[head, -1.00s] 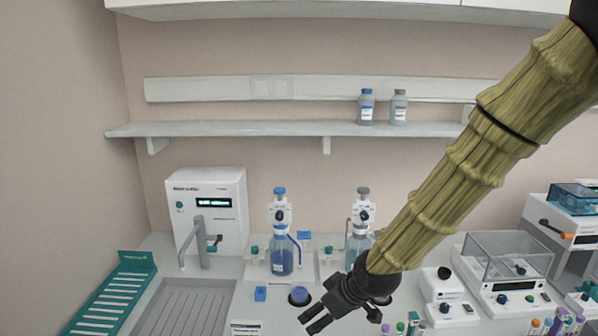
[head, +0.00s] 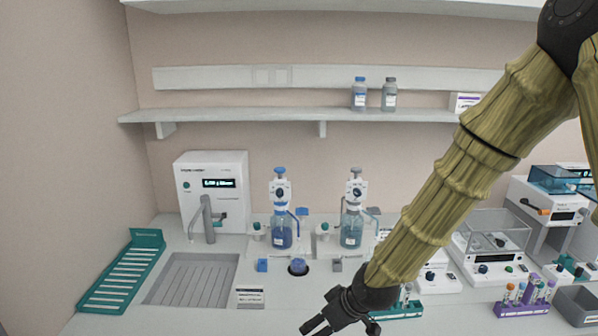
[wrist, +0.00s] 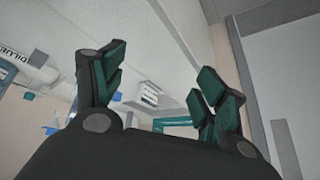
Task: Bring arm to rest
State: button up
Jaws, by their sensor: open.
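My arm (head: 440,190) comes down from the upper right of the head view, in front of the bench. At its lower end my gripper (head: 312,328) is black and points down to the left, near the bottom edge of the picture. In the wrist view my gripper (wrist: 155,85) shows two dark fingers with green pads set wide apart. It is open and nothing is between the fingers.
Behind stand a water unit (head: 211,190), two bottle dispensers (head: 281,232) (head: 352,230) and a balance (head: 490,245). A green rack (head: 125,275) lies left of the sink (head: 192,280). Tube racks (head: 523,307) (head: 400,310) are at the front right. A shelf (head: 290,114) runs above.

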jog(key=s+d+f+m+g+h+b, duration=0.1)
jog(key=s+d+f+m, duration=0.1)
jog(key=s+f, duration=0.35)
jog(key=s+d+f+m+b, duration=0.1)
jog(key=s+d+f, duration=0.1)
jog(key=f, duration=0.7)
jog(key=s+d+f+m+g+h, duration=0.1)
jog(key=s+d+f, duration=0.3)
jog(key=s+f, duration=0.3)
jog(key=s+d+f+m+g+h+b, duration=0.1)
jog(key=s+d+f+m, duration=0.1)
jog(key=s+d+f, duration=0.2)
jog(key=s+d+f+m+g+h+b, duration=0.1)
jog(key=s+d+f, duration=0.3)
jog(key=s+f, duration=0.6)
jog(key=s+m, duration=0.1)
jog(key=s, duration=0.3)
jog(key=shift+d, duration=0.25)
